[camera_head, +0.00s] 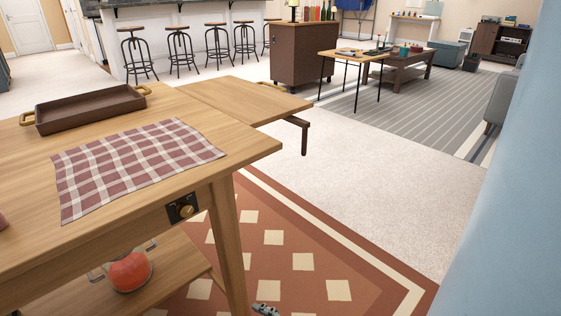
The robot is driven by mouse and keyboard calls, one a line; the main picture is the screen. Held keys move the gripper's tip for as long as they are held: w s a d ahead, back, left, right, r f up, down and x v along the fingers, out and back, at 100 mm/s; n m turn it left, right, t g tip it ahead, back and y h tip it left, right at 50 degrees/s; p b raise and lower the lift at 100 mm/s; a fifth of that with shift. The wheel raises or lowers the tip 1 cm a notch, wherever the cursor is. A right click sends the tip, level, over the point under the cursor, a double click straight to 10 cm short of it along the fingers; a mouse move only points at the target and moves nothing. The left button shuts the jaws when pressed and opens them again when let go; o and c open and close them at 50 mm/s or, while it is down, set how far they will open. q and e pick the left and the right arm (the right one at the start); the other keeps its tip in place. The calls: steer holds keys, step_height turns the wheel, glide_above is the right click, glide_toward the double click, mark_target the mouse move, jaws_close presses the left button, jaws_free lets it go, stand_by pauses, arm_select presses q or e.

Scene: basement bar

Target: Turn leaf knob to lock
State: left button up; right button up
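My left gripper is not in view.
A brown tray (85,120) and a checked cloth (135,164) lie on the tabletop. A red pot (130,272) stands on the lower shelf. A table leg (229,240) is right of the knob. A pale blue surface (510,200) fills the right edge. The patterned rug (320,265) is largely clear.

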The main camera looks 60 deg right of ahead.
steer(key=s+f+g, duration=0.3)
steer(key=s+f, duration=0.4)
steer(key=shift+d+f+y, duration=0.15)
steer(key=shift+f+y, duration=0.1)
steer(key=shift+y, duration=0.05)
steer(key=shift+w, duration=0.1)
